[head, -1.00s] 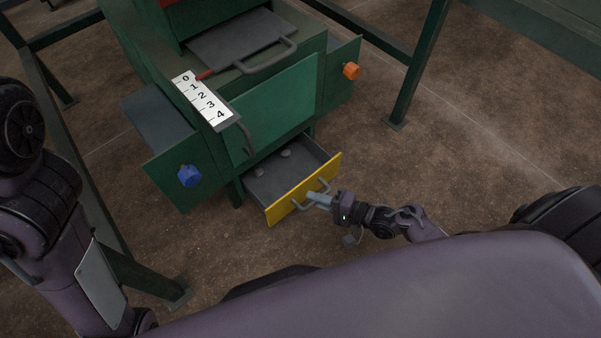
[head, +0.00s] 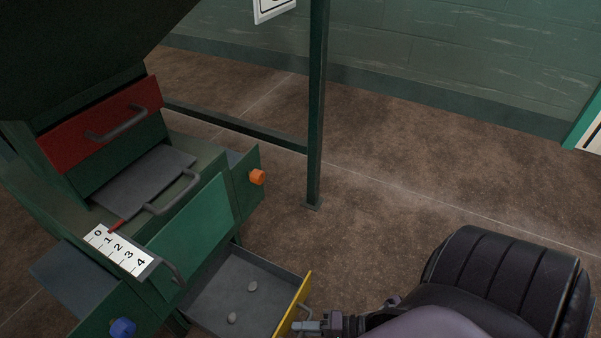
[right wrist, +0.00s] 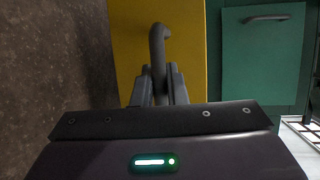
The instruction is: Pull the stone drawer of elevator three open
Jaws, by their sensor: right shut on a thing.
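The stone drawer (head: 225,296) is a grey tray with a yellow front (head: 294,306), low on the green machine. It stands open, with a few pale stones (head: 252,286) lying in it. My right gripper (head: 312,326) is at the yellow front, at the bottom of the head view. In the right wrist view its two fingers (right wrist: 160,88) are shut on the grey bar handle (right wrist: 158,45) of the yellow front. My left gripper is not in view.
The green machine (head: 200,225) has a red drawer front (head: 98,125), a 0-to-4 scale (head: 120,252), an orange knob (head: 257,177) and a blue knob (head: 122,328). A green post (head: 317,110) stands behind. The floor to the right is clear.

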